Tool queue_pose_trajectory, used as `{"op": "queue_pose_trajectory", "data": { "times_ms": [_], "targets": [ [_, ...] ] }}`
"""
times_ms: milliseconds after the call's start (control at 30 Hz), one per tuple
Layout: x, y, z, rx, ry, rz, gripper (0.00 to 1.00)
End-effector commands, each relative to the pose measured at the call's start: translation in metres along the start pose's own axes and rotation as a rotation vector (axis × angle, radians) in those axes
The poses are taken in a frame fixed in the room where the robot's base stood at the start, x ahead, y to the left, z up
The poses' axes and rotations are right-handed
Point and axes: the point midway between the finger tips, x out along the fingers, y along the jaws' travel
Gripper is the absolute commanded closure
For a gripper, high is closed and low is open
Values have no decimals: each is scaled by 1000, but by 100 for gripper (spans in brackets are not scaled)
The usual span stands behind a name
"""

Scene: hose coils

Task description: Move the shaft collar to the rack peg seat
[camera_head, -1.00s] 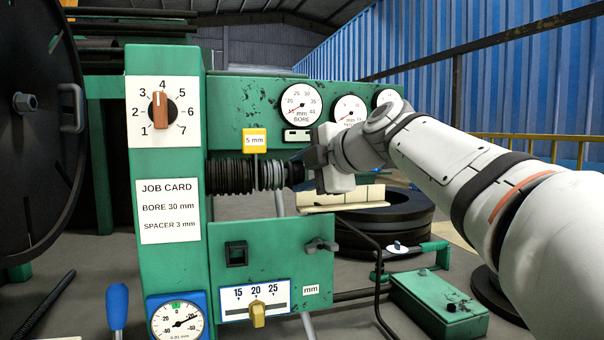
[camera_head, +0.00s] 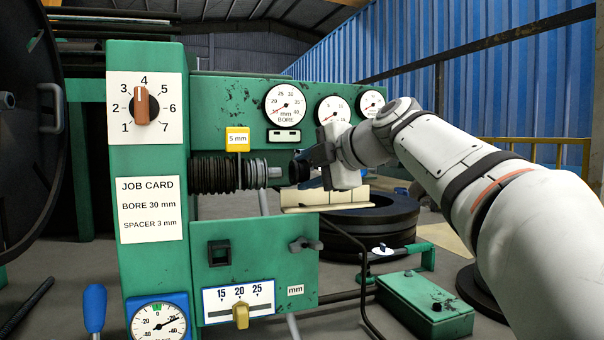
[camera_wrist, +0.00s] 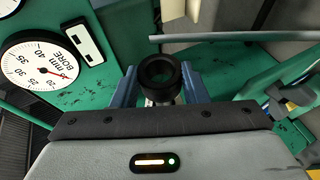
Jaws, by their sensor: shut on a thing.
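My gripper (camera_head: 312,168) is shut on the shaft collar (camera_head: 298,172), a short black ring. A cream segmented block (camera_head: 325,196), perhaps the rack, is below and behind my gripper. I cannot make out the peg seat for certain.
The green machine (camera_head: 150,230) carries dials, a JOB CARD (camera_head: 150,209) and a yellow 5 mm tag (camera_head: 237,139) above the shaft. Black hose coils (camera_head: 375,225) lie behind. A bent black rod (camera_head: 362,290) and green box (camera_head: 425,303) are at lower right.

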Motion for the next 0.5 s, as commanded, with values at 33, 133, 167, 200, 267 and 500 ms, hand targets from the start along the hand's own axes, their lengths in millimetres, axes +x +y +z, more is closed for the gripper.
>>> {"op": "queue_pose_trajectory", "data": {
  "times_ms": [33,133,167,200,267,500],
  "targets": [
    [-1,0,3,0,-2,2,100],
    [-2,0,6,-1,-1,1,100],
    [-3,0,7,-1,-1,1,100],
    [-3,0,9,-1,-1,1,100],
    [-4,0,11,0,-1,1,100],
    [-8,0,20,-1,0,1,100]
  ]
}}
